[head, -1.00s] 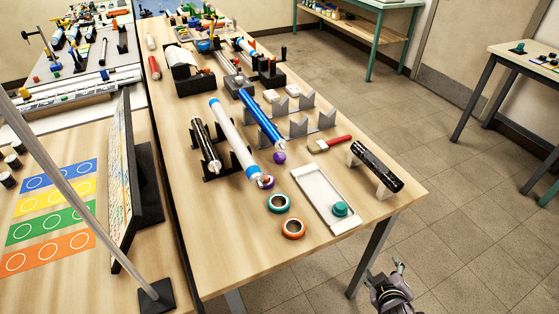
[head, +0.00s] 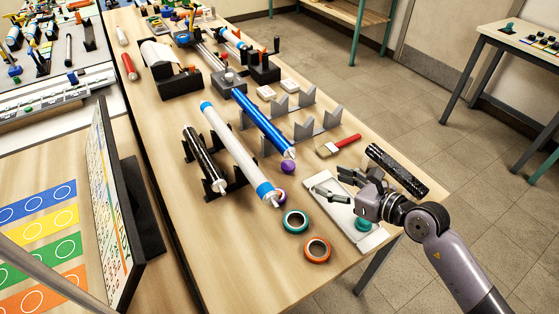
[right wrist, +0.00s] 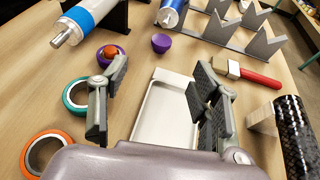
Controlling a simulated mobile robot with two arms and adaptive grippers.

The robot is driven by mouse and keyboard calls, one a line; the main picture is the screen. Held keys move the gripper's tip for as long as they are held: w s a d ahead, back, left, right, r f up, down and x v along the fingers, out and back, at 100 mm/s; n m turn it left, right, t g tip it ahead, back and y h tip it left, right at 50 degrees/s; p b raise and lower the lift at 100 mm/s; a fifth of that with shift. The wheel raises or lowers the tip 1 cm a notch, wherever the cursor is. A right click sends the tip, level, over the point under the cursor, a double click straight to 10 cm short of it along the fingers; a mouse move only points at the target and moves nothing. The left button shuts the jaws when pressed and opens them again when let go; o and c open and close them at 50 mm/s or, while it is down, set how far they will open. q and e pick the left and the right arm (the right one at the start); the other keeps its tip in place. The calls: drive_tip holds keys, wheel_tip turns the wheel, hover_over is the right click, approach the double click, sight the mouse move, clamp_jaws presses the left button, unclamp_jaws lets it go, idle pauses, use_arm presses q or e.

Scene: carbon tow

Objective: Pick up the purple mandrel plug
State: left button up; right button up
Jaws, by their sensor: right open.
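The purple mandrel plug (head: 288,166) is a small rounded piece on the wooden table, by the near end of the blue tube (head: 263,124). In the right wrist view the plug (right wrist: 161,43) shows ahead, beyond the fingertips and roughly between them. My right gripper (head: 332,182) is open and empty above the white tray (head: 337,228), to the right of the plug and apart from it. Its spread fingers also show in the right wrist view (right wrist: 160,80). My left gripper is not in view.
A red-handled brush (head: 338,146), grey notched stands (head: 303,128) and a black tube (head: 397,170) are close by.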

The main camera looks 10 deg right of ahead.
drive_tip(key=shift+w+d+f, duration=0.15)
drive_tip(key=shift+d+f, duration=0.05)
drive_tip(key=shift+w+a+f, duration=0.15)
drive_tip(key=shift+w, duration=0.2)
drive_tip(key=p, duration=0.2)
approach(289, 165)
drive_tip(key=x, duration=0.2)
drive_tip(key=shift+w+a, duration=0.25)
drive_tip(key=shift+a, duration=0.1)
drive_tip(key=shift+w+a+f, duration=0.2)
drive_tip(key=shift+w+a, duration=0.15)
drive_tip(key=shift+w, duration=0.25)
drive_tip(key=x, duration=0.4)
drive_tip(key=shift+w+a+f, duration=0.15)
drive_tip(key=shift+w+f, duration=0.15)
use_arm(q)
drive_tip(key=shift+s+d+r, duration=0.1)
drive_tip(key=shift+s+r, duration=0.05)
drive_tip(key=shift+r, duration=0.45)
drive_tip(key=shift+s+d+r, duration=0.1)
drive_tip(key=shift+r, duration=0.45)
use_arm(e)
drive_tip(key=shift+c, duration=0.4)
drive_tip(key=c, duration=0.8)
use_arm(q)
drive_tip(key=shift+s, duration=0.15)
use_arm(e)
drive_tip(key=shift+r, duration=0.25)
